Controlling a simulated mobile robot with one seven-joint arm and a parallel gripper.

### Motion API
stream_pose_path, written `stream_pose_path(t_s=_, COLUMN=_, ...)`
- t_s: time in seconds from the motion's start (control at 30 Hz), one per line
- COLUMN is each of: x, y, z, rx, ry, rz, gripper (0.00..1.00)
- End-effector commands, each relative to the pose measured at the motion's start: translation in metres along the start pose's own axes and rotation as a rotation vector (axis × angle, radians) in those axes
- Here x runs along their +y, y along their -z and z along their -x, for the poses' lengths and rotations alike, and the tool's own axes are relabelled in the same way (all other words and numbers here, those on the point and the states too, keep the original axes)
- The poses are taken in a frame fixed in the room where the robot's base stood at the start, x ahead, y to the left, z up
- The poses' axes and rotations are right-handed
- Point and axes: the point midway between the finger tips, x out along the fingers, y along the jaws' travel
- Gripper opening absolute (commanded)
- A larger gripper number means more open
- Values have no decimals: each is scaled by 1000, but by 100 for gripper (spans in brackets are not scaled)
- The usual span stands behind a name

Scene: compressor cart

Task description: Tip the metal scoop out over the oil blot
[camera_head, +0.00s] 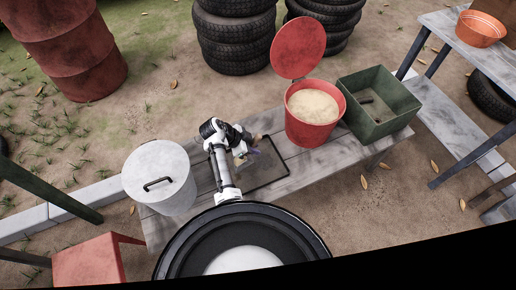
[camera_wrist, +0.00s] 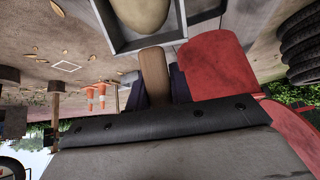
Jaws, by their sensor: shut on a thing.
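My gripper (camera_head: 249,152) is over the middle of the wooden bench. In the wrist view its dark fingers are shut on a brown wooden handle (camera_wrist: 154,76). The handle meets a grey metal scoop (camera_wrist: 120,38), seen only in part at the top edge. A rounded tan heap (camera_wrist: 138,12) shows inside the scoop's rim. In the head view the scoop is small and mostly hidden by my arm. A dark-edged rectangular tray (camera_head: 285,178) lies on the bench just beside and below my gripper. I cannot make out the oil blot clearly.
A red bucket (camera_head: 314,132) of tan grains, its lid raised, stands right of my gripper. A green box (camera_head: 385,122) is beyond it. A white lidded bin (camera_head: 160,190) stands left. Tyres (camera_head: 235,40) are behind. An orange bowl (camera_head: 482,28) is on another table.

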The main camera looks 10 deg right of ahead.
Motion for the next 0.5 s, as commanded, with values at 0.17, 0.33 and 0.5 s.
stream_pose_path(t_s=0.17, x=-1, y=-7, z=13, rx=91, ry=3, rz=2, gripper=0)
stream_pose_path(t_s=0.33, x=-1, y=-11, z=25, rx=178, ry=3, rz=2, gripper=0)
stream_pose_path(t_s=0.5, x=-1, y=-15, z=36, rx=253, ry=2, rz=0, gripper=0)
